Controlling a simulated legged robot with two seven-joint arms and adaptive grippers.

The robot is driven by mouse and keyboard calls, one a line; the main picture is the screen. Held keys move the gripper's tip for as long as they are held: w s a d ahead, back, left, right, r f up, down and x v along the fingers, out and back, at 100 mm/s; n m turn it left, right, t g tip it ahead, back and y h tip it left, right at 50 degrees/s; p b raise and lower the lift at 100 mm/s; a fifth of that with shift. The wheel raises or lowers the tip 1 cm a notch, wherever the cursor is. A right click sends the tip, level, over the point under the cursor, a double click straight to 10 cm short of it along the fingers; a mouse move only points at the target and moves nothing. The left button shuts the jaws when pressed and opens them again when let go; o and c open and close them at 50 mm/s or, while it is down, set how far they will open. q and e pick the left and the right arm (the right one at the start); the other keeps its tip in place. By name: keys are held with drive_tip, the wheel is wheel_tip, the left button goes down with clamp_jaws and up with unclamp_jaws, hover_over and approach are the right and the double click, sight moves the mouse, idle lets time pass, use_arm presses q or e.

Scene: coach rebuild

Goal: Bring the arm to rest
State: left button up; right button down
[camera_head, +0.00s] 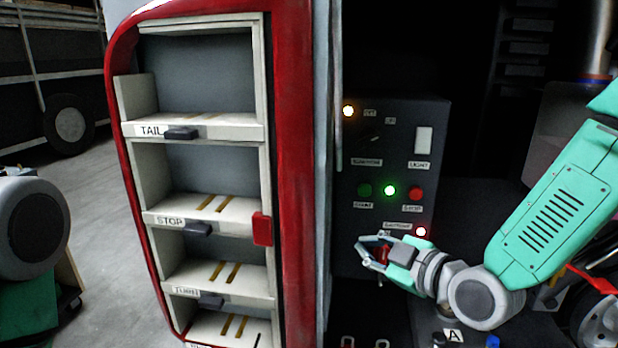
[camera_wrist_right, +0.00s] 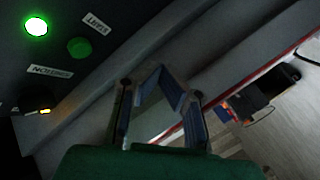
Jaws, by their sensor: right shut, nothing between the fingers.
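My right arm (camera_head: 560,205) comes in from the right in the head view. Its gripper (camera_head: 362,250) is in front of the lower part of the dark control panel (camera_head: 348,215), with its fingers pointing left. The fingers are shut with nothing between them. The same gripper (camera_wrist_right: 165,85) shows in the right wrist view, beside the panel with a lit green lamp (camera_wrist_right: 36,27). It hides part of the panel's lower edge in the head view. My left gripper is not in view; only a rounded grey and green part of my left arm shows at the left edge.
A red-framed rack (camera_head: 292,150) with shelves labelled TAIL and STOP stands left of the panel. The panel has a lit green lamp (camera_head: 389,190), a red button (camera_head: 415,193) and a white light switch (camera_head: 423,140). Open grey floor (camera_head: 105,220) lies left of the rack.

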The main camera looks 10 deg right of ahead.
drive_tip(key=s+d+f+m+g+h+b, duration=0.15)
drive_tip(key=s+f, duration=0.25)
drive_tip(key=f, duration=0.4)
drive_tip(key=s+d+f+m+g+h+b, duration=0.1)
drive_tip(key=s+f+m+g, duration=0.25)
drive_tip(key=f, duration=0.45)
drive_tip(key=s+d+f+m+g+h+b, duration=0.1)
drive_tip(key=s+f, duration=0.3)
drive_tip(key=f, duration=0.4)
drive_tip(key=s+d+f+m+g+h+b, duration=0.1)
drive_tip(key=s+d+f+m+g+h, duration=0.1)
drive_tip(key=s+f, duration=0.5)
drive_tip(key=s+d+f+m+g+h+b, duration=0.1)
drive_tip(key=s+d+f+m+g, duration=0.4)
drive_tip(key=s, duration=0.9)
wheel_tip(320, 180, down, 3)
drive_tip(key=shift+s+d+f+h+b, duration=0.1)
drive_tip(key=shift+s+d+h+b, duration=0.25)
drive_tip(key=shift+d+h, duration=0.2)
drive_tip(key=shift+w, duration=0.2)
drive_tip(key=shift+s, duration=0.1)
